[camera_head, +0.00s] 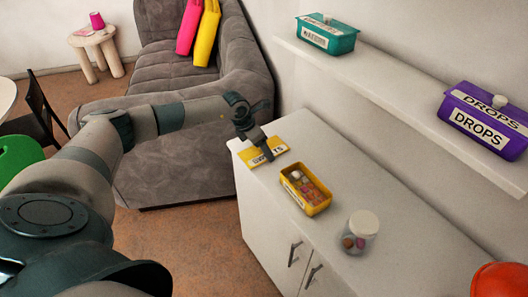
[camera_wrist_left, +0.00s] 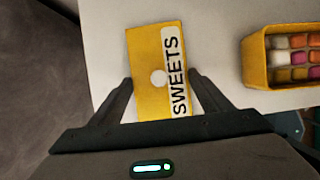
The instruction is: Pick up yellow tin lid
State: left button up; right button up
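The yellow tin lid (camera_head: 270,151) lies flat near the left end of the white cabinet top. It has a white label reading SWEETS and a pale round knob. My left gripper (camera_head: 265,152) is over the lid. In the left wrist view the lid (camera_wrist_left: 150,57) shows between the two spread fingers of my left gripper (camera_wrist_left: 163,86), with the knob near the middle. I cannot tell whether the fingers touch the lid. The open yellow tin (camera_head: 318,207) with colourful sweets stands beside it; it also shows in the left wrist view (camera_wrist_left: 256,76). My right gripper is not in view.
A glass jar with a white lid (camera_head: 361,226) stands on the cabinet (camera_head: 345,175) right of the tin. A shelf (camera_head: 400,95) above holds a teal tin (camera_head: 327,38) and a purple DROPS tin (camera_head: 485,122). A grey sofa (camera_head: 170,165) is left of the cabinet.

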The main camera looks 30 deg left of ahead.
pick_arm(q)
jog(key=shift+r, duration=0.1)
jog(key=shift+r+b, duration=0.45)
jog(key=r+b, duration=0.1)
jog(key=d+r+b, duration=0.1)
jog(key=r, duration=0.1)
jog(key=shift+r, duration=0.1)
jog(key=s+d+r+b, duration=0.2)
jog(key=d+r+b, duration=0.2)
jog(key=d, duration=0.6)
jog(key=shift+s+d+r, duration=0.2)
jog(key=shift+r, duration=1.2)
jog(key=shift+d, duration=0.1)
